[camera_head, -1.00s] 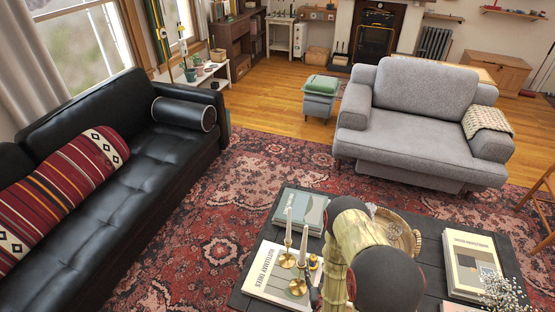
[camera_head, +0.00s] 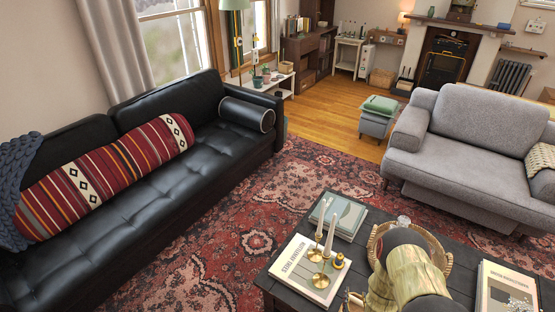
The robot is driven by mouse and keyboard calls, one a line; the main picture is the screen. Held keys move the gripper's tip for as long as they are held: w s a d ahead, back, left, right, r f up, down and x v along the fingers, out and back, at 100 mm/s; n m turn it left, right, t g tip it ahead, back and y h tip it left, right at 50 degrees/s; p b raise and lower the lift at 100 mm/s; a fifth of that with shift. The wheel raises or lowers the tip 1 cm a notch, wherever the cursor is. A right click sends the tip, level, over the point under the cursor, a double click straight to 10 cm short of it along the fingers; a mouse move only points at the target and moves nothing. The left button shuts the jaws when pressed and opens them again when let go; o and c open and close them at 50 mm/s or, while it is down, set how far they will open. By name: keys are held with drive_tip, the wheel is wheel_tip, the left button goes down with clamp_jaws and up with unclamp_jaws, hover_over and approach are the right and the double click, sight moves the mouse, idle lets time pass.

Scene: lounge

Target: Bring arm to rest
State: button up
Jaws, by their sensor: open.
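Part of my arm (camera_head: 408,275) shows at the bottom, right of centre, as a pale yellow-green patterned link between dark rounded joints. It stands in front of the dark coffee table (camera_head: 368,238) and hides part of the table top and a round woven tray (camera_head: 375,240). My gripper's fingers do not show in this view, so I see nothing held.
Two candlesticks (camera_head: 320,278) and books (camera_head: 300,265) lie left of my arm on the table; another book (camera_head: 505,285) lies right. A black sofa (camera_head: 130,230) stands left, a grey armchair (camera_head: 470,165) right. Patterned rug (camera_head: 235,225) lies bare between sofa and table.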

drive_tip(key=w+r+g+y, duration=0.1)
drive_tip(key=w+r+g, duration=0.1)
drive_tip(key=w+r, duration=1.05)
drive_tip(key=a+r+n+g, duration=0.1)
drive_tip(key=a+r, duration=0.2)
drive_tip(key=r, duration=1.3)
drive_tip(key=s+a+r+g+y, duration=0.1)
drive_tip(key=s+a+r, duration=0.1)
drive_tip(key=s+r, duration=0.45)
drive_tip(key=s+a+r+g, duration=0.1)
drive_tip(key=s+a+r, duration=0.2)
drive_tip(key=s+r, duration=0.35)
drive_tip(key=s+a+r+g, duration=0.1)
drive_tip(key=s+r, duration=0.2)
drive_tip(key=s, duration=0.3)
drive_tip(key=s+r+n, duration=0.1)
drive_tip(key=s+r, duration=0.2)
drive_tip(key=s, duration=0.3)
drive_tip(key=s+a+r+g, duration=0.1)
drive_tip(key=s+r, duration=0.2)
drive_tip(key=s, duration=0.4)
drive_tip(key=shift+a+r+g+y, duration=0.3)
drive_tip(key=shift+y, duration=0.1)
